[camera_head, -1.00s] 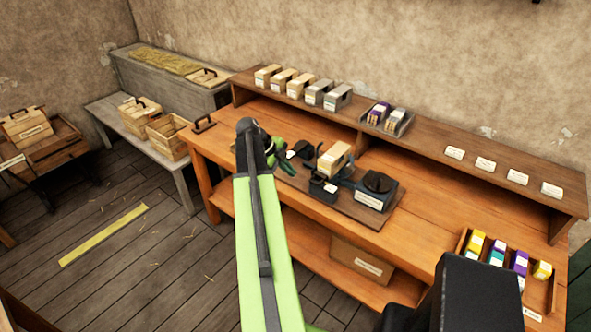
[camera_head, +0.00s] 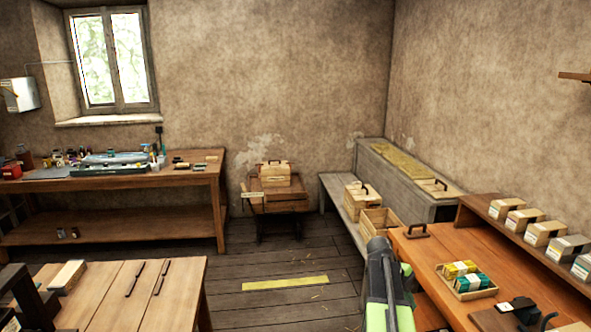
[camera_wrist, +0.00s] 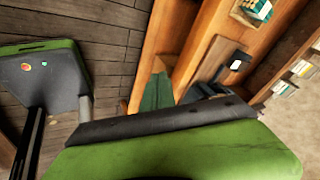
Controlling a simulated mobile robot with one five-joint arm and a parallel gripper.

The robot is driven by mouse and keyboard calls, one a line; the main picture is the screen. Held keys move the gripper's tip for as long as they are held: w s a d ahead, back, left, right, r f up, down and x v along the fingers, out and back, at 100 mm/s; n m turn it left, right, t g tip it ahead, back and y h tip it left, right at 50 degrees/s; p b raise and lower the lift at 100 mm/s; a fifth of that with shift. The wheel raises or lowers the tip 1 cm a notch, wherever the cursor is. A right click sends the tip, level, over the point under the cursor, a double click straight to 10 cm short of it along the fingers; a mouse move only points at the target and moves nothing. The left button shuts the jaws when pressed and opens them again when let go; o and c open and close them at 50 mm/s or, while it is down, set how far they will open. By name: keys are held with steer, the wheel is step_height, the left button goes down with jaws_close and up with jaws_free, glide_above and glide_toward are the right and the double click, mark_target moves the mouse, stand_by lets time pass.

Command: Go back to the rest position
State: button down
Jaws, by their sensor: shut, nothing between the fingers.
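In the head view my green and black arm (camera_head: 388,285) stands at the left end of that workbench (camera_head: 435,258); the gripper itself cannot be made out there. The dark press base (camera_head: 505,318) shows only in part at the lower right corner. The wrist view also shows the bench top (camera_wrist: 205,50) and a dark device on it (camera_wrist: 228,72). No thing is held.
A tray of yellow and teal packs (camera_head: 467,282) sits on the bench, with boxes on the shelf (camera_head: 515,215) behind. Wooden crates (camera_head: 378,222) stand on a low bench. A light-topped table (camera_head: 120,290) is at the lower left. The floor between, with a yellow strip (camera_head: 285,283), is clear.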

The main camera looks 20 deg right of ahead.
steer(key=w+a+f+n+t+y, duration=0.1)
steer(key=w+a+n, duration=0.25)
steer(key=a, duration=0.65)
steer(key=w+a+f+n+t+b, duration=0.1)
steer(key=w+a+n, duration=0.25)
steer(key=a, duration=0.55)
steer(key=w+a+f+n+t+y, duration=0.15)
steer(key=a+n, duration=0.25)
steer(key=a, duration=0.6)
steer(key=s+a+f+n+y, duration=0.1)
steer(key=s+a+n+y, duration=0.2)
steer(key=a+n, duration=1.4)
steer(key=n, duration=0.5)
steer(key=shift+s+f, duration=0.2)
steer(key=shift+f, duration=0.1)
steer(key=shift+g, duration=0.25)
